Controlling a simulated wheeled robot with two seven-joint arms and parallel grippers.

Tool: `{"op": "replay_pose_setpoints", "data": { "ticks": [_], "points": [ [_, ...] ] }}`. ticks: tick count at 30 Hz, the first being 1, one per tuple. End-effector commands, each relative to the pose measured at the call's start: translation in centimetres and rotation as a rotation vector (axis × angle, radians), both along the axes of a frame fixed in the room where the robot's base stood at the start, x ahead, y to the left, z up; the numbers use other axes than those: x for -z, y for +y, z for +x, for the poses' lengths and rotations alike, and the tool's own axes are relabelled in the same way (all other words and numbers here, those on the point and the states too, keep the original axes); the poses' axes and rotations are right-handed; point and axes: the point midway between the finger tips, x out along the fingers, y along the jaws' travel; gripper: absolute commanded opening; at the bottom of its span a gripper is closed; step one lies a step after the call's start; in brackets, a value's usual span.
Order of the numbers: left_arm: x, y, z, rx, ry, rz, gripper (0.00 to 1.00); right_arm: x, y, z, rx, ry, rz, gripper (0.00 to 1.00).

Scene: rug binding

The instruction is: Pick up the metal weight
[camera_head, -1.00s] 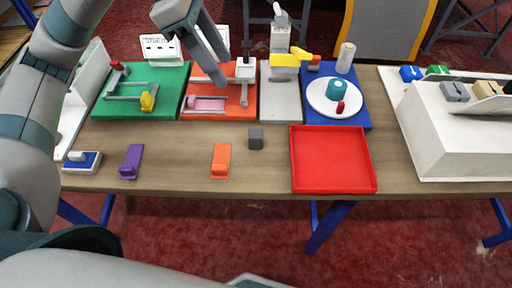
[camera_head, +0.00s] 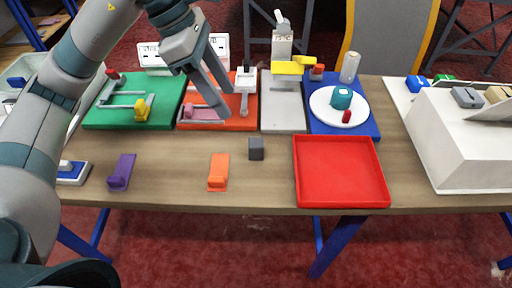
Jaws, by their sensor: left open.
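The metal weight is most likely the small dark grey cube (camera_head: 256,149) on the wooden table, left of the red tray. My left gripper (camera_head: 226,105) comes in from the upper left. Its two fingers are apart with nothing between them, and they point down over the orange board. The fingertips are up and left of the cube in the picture, apart from it. My right gripper is not in view.
A red tray (camera_head: 340,171) lies right of the cube. An orange block (camera_head: 218,171) and a purple block (camera_head: 121,172) lie to its left. Behind are a green board (camera_head: 160,117), an orange board (camera_head: 243,119), a grey stand and a blue board (camera_head: 366,127). A white box stands right.

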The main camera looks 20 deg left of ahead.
Motion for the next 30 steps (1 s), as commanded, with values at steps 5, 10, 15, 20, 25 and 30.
{"op": "replay_pose_setpoints", "data": {
  "ticks": [5,10,15,20,25,30],
  "points": [
    [2.3,-0.9,0.1,0.002,0.006,0.000,0.50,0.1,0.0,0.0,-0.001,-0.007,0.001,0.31],
    [5.1,-2.1,0.4,0.003,0.006,-0.001,0.50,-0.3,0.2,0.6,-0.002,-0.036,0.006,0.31],
    [7.9,-3.2,0.8,0.001,0.006,-0.001,0.50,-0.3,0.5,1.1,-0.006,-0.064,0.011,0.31],
    [9.7,-4.0,1.1,0.002,0.003,-0.002,0.50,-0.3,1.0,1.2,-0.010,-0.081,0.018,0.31],
    [10.5,-4.2,1.1,0.001,0.002,-0.001,0.50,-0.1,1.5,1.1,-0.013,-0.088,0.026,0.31],
    [10.5,-4.2,1.2,0.000,0.001,0.000,0.50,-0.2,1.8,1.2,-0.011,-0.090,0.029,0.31]
  ]
}}
